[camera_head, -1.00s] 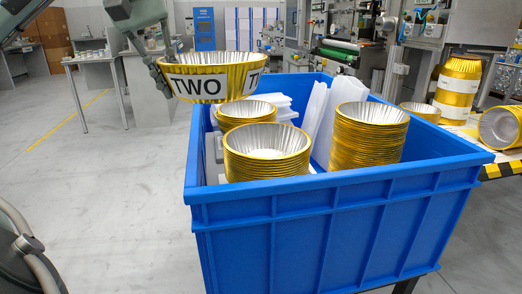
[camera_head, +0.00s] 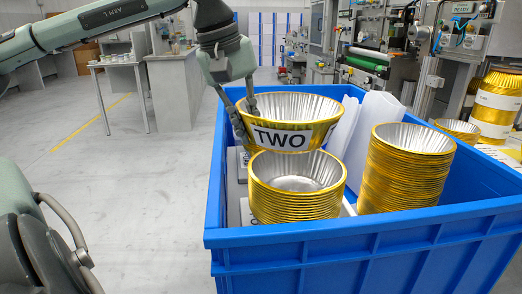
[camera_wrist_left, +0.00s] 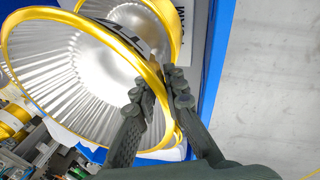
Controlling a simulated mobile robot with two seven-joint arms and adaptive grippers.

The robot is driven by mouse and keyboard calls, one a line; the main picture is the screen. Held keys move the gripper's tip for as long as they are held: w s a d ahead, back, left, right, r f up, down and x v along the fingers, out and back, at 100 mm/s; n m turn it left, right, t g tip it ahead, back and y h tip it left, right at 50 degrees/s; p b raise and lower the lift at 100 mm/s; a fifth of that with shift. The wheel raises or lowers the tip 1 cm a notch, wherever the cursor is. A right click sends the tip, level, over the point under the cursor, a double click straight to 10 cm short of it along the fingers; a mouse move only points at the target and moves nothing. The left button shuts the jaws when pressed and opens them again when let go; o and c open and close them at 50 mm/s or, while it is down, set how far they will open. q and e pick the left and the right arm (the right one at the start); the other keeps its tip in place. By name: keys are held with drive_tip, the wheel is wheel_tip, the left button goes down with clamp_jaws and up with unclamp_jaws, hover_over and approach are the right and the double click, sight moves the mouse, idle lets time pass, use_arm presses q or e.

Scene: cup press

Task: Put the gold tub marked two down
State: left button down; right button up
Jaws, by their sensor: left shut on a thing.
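The gold tub marked TWO (camera_head: 291,128) has a silver ribbed inside and a white label on its side. My left gripper (camera_head: 245,112) is shut on its left rim and holds it over the left part of the blue crate (camera_head: 350,240). In the left wrist view the fingers (camera_wrist_left: 160,100) pinch the rim of the tub (camera_wrist_left: 70,75). A stack of gold tubs (camera_head: 296,205) stands in the crate in front of and below the held tub. Whether the held tub touches anything beneath it is hidden. My right gripper is not in view.
A taller stack of gold tubs (camera_head: 405,175) stands in the crate's right part. White plastic pieces (camera_head: 376,115) stand behind it. More gold tubs (camera_head: 497,105) are on a bench at the right. The floor left of the crate is clear.

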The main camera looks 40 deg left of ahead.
use_arm(q)
drive_tip(key=shift+w+d+f, duration=0.25)
drive_tip(key=shift+d+f, duration=0.15)
drive_tip(key=shift+d, duration=0.1)
drive_tip(key=shift+w+d+f, duration=0.25)
drive_tip(key=shift+d+f, duration=0.1)
drive_tip(key=shift+d, duration=0.1)
wheel_tip(320, 180, down, 4)
drive_tip(key=shift+r, duration=0.15)
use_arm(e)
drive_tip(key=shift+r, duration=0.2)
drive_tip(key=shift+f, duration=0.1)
use_arm(q)
drive_tip(key=shift+f+b, duration=0.45)
drive_tip(key=shift+b, duration=0.05)
drive_tip(key=shift+f, duration=0.15)
drive_tip(key=c, duration=1.6)
unclamp_jaws()
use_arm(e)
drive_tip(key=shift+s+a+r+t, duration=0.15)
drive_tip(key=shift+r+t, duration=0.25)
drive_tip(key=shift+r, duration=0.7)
